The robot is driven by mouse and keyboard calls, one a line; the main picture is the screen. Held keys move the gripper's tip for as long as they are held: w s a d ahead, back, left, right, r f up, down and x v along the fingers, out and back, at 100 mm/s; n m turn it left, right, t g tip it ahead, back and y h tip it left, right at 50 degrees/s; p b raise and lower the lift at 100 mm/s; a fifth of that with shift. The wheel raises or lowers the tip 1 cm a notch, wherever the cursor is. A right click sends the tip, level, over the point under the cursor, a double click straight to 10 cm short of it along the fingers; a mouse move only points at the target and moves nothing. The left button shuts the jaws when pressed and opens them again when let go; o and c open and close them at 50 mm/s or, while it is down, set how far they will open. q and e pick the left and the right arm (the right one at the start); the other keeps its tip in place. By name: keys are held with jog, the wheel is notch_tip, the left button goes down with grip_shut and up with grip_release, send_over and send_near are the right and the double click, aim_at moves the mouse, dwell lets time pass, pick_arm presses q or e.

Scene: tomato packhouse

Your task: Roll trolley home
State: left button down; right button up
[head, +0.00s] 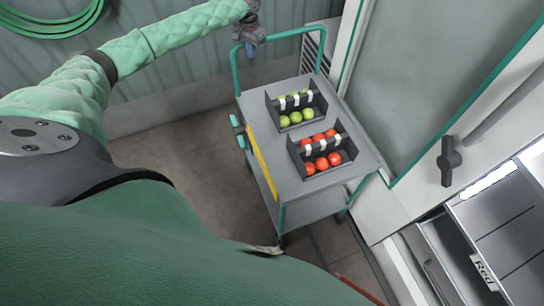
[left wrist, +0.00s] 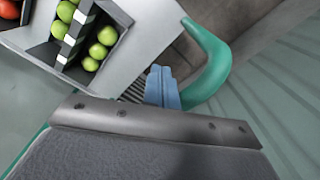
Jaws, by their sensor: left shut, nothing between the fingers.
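The trolley (head: 328,197) is grey with green posts and a green push handle (head: 290,34) at its far end. It stands beside the wall with the large framed panel. Its top carries a dark crate of green tomatoes (head: 296,118) and a dark crate of red tomatoes (head: 323,163). My left gripper (head: 252,40) is at the handle's left corner, fingers shut. In the left wrist view its blue fingers (left wrist: 162,88) are closed together next to the handle's curved bar (left wrist: 212,65), with nothing seen between them. Whether they touch the bar I cannot tell. My right gripper is not in view.
A framed door-like panel (head: 430,75) with a dark latch (head: 448,161) stands close along the trolley's right side. A metal unit labelled "Red" (head: 484,270) is at lower right. A green hose (head: 50,27) hangs at upper left. The floor (head: 190,150) left of the trolley is clear.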

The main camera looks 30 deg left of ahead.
pick_arm(q)
jog(key=w+a+b, duration=0.3)
jog(key=w+a, duration=0.7)
jog(key=a, duration=0.2)
jog(key=shift+w, duration=0.25)
dwell(0.5)
